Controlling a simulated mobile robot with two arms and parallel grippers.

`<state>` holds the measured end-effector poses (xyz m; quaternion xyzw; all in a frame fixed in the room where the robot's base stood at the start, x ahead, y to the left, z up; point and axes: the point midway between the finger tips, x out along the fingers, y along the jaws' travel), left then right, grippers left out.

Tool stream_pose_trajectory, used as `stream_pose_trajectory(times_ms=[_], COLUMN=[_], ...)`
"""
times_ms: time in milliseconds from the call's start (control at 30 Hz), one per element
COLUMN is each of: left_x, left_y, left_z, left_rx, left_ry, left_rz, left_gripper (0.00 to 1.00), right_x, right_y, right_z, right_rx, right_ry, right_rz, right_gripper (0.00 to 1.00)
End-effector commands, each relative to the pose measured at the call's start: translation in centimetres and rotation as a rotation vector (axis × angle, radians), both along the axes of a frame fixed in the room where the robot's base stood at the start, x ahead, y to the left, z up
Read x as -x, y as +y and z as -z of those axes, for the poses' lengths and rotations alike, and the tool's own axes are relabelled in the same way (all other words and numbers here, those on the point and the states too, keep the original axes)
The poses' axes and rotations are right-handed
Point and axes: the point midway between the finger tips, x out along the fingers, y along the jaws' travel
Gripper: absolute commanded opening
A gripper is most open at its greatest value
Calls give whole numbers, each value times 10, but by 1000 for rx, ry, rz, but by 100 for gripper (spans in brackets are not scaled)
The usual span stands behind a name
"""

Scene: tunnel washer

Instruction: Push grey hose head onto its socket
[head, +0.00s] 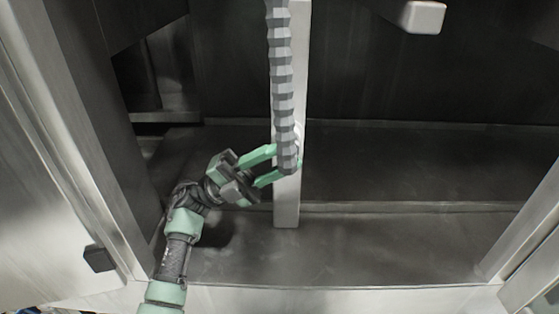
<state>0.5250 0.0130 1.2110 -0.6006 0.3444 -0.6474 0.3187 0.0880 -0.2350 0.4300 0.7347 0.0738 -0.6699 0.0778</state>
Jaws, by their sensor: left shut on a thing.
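The grey ribbed hose (283,80) hangs down from the top edge of the head view, in front of a pale vertical post. Its lower end, the hose head (287,158), lies between the green fingers of my left gripper (279,163). The gripper is shut on it from the left. I cannot make out the socket; it may be hidden behind the hose head or the fingers. My right gripper is not in view.
The pale post (288,208) stands right behind the hose. Metal walls and a frame (85,165) bound the space on the left, with another frame on the right (525,225). A light block (423,16) juts in at the top right. The dark metal floor (390,245) is clear.

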Motion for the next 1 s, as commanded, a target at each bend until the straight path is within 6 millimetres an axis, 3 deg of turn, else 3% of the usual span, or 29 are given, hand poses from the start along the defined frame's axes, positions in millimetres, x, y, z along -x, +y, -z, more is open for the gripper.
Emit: stream_pose_trajectory(times_ms=[833,867,900,933,1000], left_x=[-8,-8,-8,-8,-8], left_y=[0,0,0,0,0], left_z=[-1,-1,-1,-1,-1], left_rx=[1,1,1,1,1], left_ry=[-1,-1,-1,-1,-1], left_rz=[-1,-1,-1,-1,-1], left_gripper=[0,32,43,52,55], right_x=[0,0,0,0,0], right_y=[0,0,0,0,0], right_z=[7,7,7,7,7], right_rx=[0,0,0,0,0], right_ry=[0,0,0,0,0], right_rz=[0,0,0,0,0], right_gripper=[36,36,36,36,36])
